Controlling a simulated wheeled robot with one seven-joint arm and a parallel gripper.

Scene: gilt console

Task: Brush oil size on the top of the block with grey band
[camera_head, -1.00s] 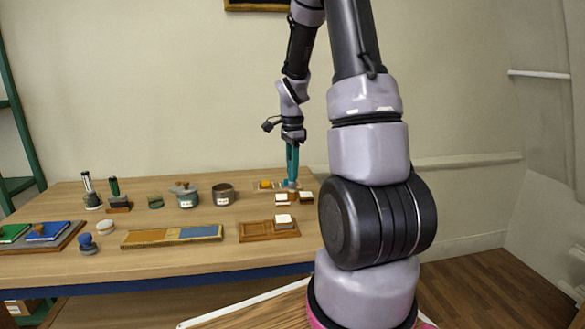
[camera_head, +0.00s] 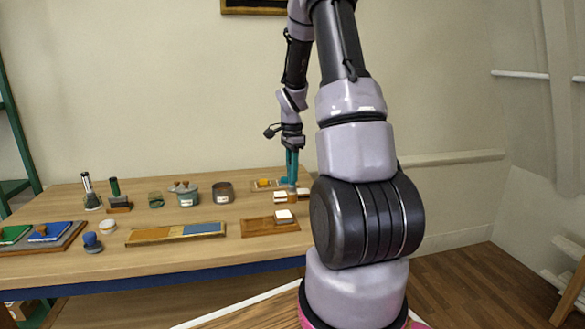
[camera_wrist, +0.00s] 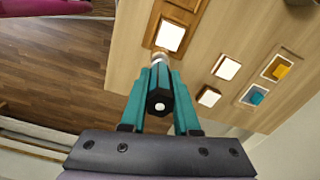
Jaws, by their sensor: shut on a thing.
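My gripper (camera_head: 291,183) has teal fingers and is shut on a dark-handled brush, whose black end (camera_wrist: 160,102) faces the wrist camera. The brush's pale lower part (camera_wrist: 158,60) shows past the fingers, beside a white-topped block; I cannot tell whether they touch. That block (camera_wrist: 170,37) sits in a brown wooden tray (camera_wrist: 184,14), also seen in the head view (camera_head: 256,228). Two more white-topped blocks (camera_wrist: 227,67) (camera_wrist: 208,96) stand on the bare table. I cannot make out which block has the grey band. The bristles are hidden.
Two pots (camera_head: 187,199) (camera_head: 223,193), a long blue and ochre board (camera_head: 175,234) and a blue knobbed tool (camera_head: 92,242) stand further left. Bare table lies between them.

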